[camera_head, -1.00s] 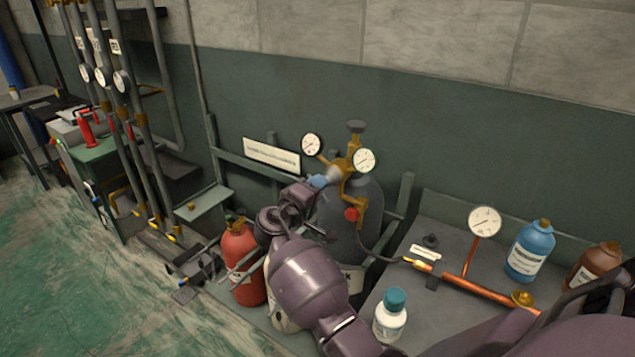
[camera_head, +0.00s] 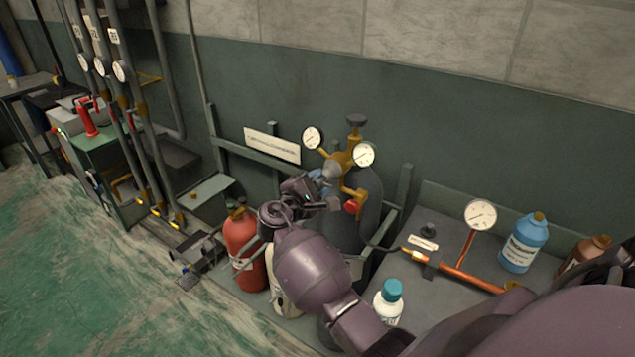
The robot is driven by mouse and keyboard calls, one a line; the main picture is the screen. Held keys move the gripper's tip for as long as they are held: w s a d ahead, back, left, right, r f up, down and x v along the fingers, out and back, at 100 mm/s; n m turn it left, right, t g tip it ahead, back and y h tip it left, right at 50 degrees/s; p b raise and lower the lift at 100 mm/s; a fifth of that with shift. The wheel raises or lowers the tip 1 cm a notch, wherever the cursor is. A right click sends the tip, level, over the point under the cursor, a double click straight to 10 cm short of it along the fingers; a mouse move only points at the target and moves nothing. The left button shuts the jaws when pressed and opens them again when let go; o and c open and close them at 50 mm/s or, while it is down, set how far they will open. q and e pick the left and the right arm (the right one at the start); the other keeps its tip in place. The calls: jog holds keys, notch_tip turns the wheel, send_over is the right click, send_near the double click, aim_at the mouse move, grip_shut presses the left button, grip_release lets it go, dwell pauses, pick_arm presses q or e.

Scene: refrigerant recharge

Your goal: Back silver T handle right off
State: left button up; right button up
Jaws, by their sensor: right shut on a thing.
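The brass regulator (camera_head: 347,160) with two round gauges sits on top of a dark grey cylinder (camera_head: 371,208) by the wall. Its silver-grey handle part (camera_head: 332,169) points to the left and towards me. My right gripper (camera_head: 322,178) is at this handle, shut on it, with bluish fingertips by its near end. The gripper and wrist hide the handle's crossbar and part of the cylinder. A red knob (camera_head: 351,206) sits low on the regulator, just right of the gripper. My left gripper is not in view.
A red cylinder (camera_head: 241,245) stands left of my right forearm. On the right bench are a white bottle with a teal cap (camera_head: 388,300), a copper pipe (camera_head: 468,277) with a gauge (camera_head: 480,214), and a blue bottle (camera_head: 524,243). The green floor at left is open.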

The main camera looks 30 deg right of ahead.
jog(key=shift+o, duration=0.3)
jog(key=shift+n, duration=0.5)
jog(key=o, duration=0.9)
jog(key=shift+c, duration=0.2)
jog(key=shift+a, duration=0.1)
pick_arm(q)
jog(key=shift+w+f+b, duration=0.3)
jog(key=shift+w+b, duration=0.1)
jog(key=shift+b, duration=0.6)
pick_arm(e)
jog(key=v, duration=1)
jog(key=shift+s+a, duration=0.2)
jog(key=shift+a, duration=0.05)
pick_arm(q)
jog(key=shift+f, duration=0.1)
pick_arm(e)
jog(key=shift+f, duration=0.1)
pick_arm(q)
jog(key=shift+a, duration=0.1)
pick_arm(e)
jog(key=shift+a, duration=0.15)
